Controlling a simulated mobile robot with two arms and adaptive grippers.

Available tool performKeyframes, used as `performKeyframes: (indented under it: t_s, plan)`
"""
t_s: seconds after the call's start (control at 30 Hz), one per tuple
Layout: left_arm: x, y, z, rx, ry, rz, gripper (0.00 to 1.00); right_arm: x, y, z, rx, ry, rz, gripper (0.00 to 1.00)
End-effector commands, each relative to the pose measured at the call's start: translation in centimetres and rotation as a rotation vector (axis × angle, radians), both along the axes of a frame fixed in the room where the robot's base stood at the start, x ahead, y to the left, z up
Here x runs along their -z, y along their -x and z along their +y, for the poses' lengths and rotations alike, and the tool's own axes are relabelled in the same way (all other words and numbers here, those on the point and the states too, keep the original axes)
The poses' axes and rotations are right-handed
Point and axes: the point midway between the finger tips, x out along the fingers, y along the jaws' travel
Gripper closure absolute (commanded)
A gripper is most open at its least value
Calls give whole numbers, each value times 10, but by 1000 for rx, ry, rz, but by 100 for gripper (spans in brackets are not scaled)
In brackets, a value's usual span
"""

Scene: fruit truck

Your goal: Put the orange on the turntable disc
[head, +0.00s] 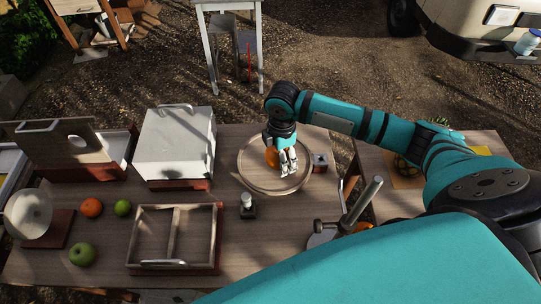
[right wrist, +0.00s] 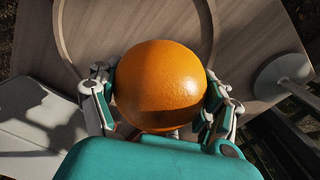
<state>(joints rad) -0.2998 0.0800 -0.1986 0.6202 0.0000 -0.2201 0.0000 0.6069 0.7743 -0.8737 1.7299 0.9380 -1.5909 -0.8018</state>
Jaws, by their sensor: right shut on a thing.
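My right gripper (head: 287,165) is over the round wooden turntable disc (head: 251,176). It is shut on an orange (head: 271,157), which shows partly behind the fingers. In the right wrist view the orange (right wrist: 160,85) sits between the two sides of the gripper (right wrist: 160,108), with the pale disc (right wrist: 130,22) beyond it. I cannot tell whether the orange touches the disc. A second orange fruit (head: 91,207) lies on the table at the left. My left gripper is not in view.
A white-topped box (head: 175,140) stands left of the disc. A divided wooden tray (head: 145,235), a lime (head: 122,208) and a green apple (head: 82,254) are at front left. A small dark block (head: 320,162) and a metal post stand (head: 362,200) are right of the disc.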

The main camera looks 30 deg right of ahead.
Motion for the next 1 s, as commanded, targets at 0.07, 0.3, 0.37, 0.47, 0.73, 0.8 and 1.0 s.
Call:
performKeyframes:
  t_s: [0.07, 0.3, 0.37, 0.47, 0.73, 0.8, 1.0]
  plan:
    - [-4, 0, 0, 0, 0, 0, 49, -1, -11, 8, 1, -2, 0, 66]
    - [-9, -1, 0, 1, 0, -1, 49, 2, -28, 19, 0, 0, 0, 66]
    - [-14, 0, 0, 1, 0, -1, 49, 14, -25, 17, 2, 1, 5, 66]
    - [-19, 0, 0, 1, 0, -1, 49, 28, -25, 17, 2, 2, 3, 66]
    - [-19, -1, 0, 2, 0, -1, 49, 38, -26, 17, 0, 0, -1, 66]
    - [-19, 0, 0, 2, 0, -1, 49, 38, -26, 17, 0, 0, -1, 66]
    - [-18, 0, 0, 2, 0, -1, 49, 41, -25, 17, 0, 1, 0, 11]
